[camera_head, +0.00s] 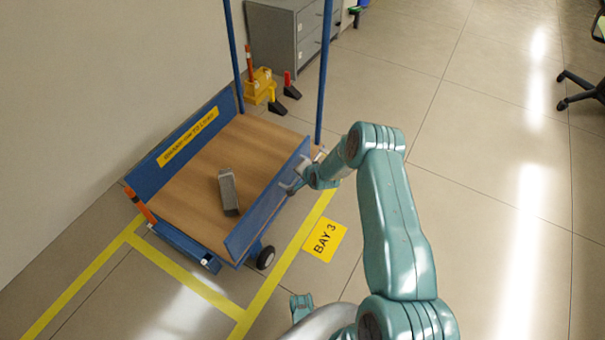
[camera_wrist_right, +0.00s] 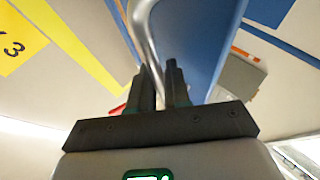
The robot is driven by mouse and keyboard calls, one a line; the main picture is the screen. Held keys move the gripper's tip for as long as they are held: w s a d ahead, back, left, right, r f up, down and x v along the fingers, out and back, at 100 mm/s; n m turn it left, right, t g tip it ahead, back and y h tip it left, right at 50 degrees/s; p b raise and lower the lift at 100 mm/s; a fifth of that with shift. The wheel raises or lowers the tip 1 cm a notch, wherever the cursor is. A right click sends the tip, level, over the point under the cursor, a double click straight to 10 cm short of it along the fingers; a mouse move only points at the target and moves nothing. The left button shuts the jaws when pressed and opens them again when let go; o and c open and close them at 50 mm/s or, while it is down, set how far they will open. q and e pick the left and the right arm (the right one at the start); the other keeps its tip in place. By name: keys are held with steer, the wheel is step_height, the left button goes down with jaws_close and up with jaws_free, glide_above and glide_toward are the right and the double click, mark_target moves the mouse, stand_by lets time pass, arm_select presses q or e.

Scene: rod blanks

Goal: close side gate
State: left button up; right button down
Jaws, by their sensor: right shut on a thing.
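The side gate (camera_head: 268,205) is a blue panel along the right-hand edge of a cart with a wooden deck (camera_head: 185,195). It stands up from the deck edge; I cannot tell whether it is fully upright or latched. My right gripper (camera_head: 291,187) is at the gate's outer face, towards its far end. In the right wrist view, the dark fingers (camera_wrist_right: 166,88) are shut on a silver bar handle (camera_wrist_right: 150,40) beside the blue panel (camera_wrist_right: 198,35). The fingers partly hide the handle. My left gripper is not in view.
A grey metal block (camera_head: 228,192) lies on the deck. Blue posts (camera_head: 325,70) rise at the cart's far end. An opposite blue panel (camera_head: 170,150) bears a yellow label. Grey drawers (camera_head: 290,30) and a yellow box (camera_head: 258,86) stand behind.

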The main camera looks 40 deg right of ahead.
steer(key=shift+w, duration=0.1)
steer(key=c, duration=1.2)
jaws_free()
steer(key=shift+o, duration=0.2)
steer(key=p+v, duration=0.6)
steer(key=v, duration=1)
steer(key=shift+r, duration=0.15)
